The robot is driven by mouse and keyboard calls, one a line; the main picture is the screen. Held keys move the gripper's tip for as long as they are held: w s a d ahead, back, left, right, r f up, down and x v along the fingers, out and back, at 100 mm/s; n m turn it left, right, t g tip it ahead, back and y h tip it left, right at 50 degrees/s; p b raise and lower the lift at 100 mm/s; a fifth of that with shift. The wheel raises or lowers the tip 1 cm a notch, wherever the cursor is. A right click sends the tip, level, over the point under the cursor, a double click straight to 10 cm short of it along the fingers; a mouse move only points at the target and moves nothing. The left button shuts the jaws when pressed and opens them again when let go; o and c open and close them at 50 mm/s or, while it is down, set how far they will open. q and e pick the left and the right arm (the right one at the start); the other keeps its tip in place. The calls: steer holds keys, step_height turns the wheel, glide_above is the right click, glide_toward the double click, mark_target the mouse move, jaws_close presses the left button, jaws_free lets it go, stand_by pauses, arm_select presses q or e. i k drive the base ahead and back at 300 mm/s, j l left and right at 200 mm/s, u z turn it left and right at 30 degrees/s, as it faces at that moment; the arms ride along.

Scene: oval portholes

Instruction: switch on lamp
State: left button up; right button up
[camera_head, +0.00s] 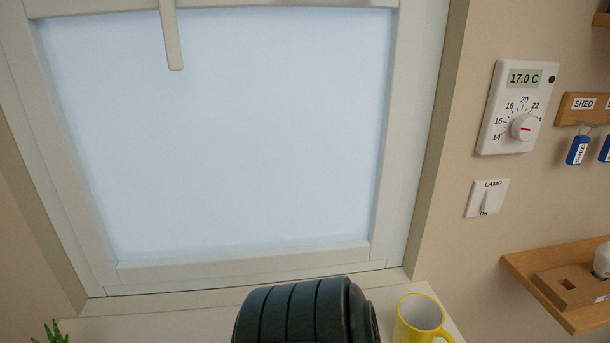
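The lamp switch (487,199) is a small white wall plate at the right, below the thermostat. It is labelled LAMP at the top and has a pale rocker with a small marking, apparently "On", at its lower end. I cannot tell for sure which way the rocker is tipped. No lamp shows in this view. Neither of my grippers is in view, and nothing touches the switch.
A white thermostat (508,131) reads 17.0 C above the switch. A key rack (577,108) with blue tags hangs right of it. A wooden shelf (535,277) juts out lower right. A yellow mug (418,313) and a dark ribbed object (292,314) stand before the window.

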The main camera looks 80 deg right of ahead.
mark_target(491, 197)
steer(key=i+j+z, duration=0.1)
steer(key=z, duration=2.4)
steer(key=l+z, duration=0.1)
steer(key=z, duration=0.75)
steer(key=i+l+z, duration=0.1)
steer(key=z, duration=0.3)
